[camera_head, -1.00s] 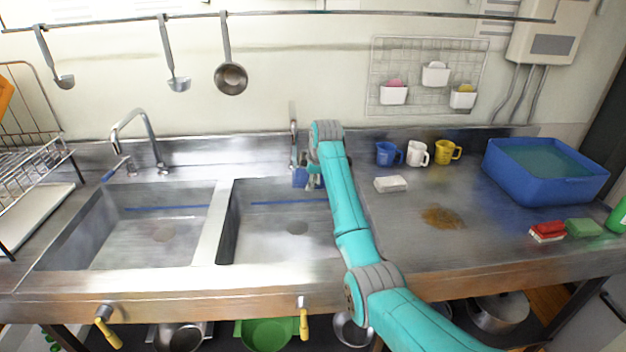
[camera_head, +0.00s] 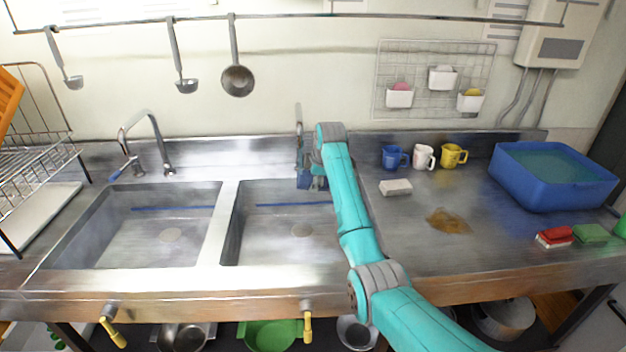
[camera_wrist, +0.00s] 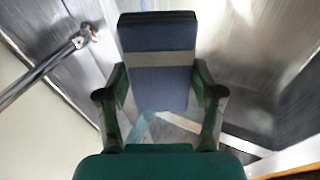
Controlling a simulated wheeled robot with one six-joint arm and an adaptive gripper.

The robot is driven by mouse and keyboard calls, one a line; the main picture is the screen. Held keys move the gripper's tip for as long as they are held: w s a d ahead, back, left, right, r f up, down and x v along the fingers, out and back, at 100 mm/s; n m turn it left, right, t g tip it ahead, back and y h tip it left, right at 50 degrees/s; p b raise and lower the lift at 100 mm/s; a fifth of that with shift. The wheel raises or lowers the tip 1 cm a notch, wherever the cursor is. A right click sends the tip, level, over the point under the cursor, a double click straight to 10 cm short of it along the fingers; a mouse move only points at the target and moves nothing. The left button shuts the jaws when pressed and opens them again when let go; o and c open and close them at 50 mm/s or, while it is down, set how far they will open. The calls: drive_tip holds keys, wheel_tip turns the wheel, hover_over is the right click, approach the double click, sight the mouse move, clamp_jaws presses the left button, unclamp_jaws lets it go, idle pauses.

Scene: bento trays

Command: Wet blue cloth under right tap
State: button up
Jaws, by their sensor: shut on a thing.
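My gripper (camera_wrist: 160,92) is shut on the blue cloth (camera_wrist: 158,85), a folded dark-blue block with a grey band, one finger on each side. In the head view the cloth (camera_head: 304,182) shows as a small blue patch over the back of the right basin (camera_head: 285,232), near the right tap (camera_head: 299,135). My gripper (camera_head: 314,180) is small there and partly hidden by my arm. The right tap stands upright at the back edge, and its lower part is hard to make out. A metal tap pipe (camera_wrist: 45,68) lies left of the cloth in the wrist view. No water stream is clear.
The left basin (camera_head: 140,232) with its own tap (camera_head: 145,140) is empty. Right of my arm are a white block (camera_head: 396,187), a brown stain (camera_head: 449,221), mugs (camera_head: 423,157) and a blue water tub (camera_head: 553,195). Ladles (camera_head: 237,80) hang above.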

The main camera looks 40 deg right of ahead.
drive_tip(key=s+a, duration=0.2)
drive_tip(key=s, duration=0.5)
drive_tip(key=shift+s, duration=0.15)
idle(0.4)
idle(1.2)
drive_tip(key=s+a+r, duration=0.1)
drive_tip(key=s+r, duration=0.3)
drive_tip(key=shift+s+a, duration=0.15)
drive_tip(key=shift+s, duration=0.25)
drive_tip(key=shift+s, duration=0.1)
idle(0.8)
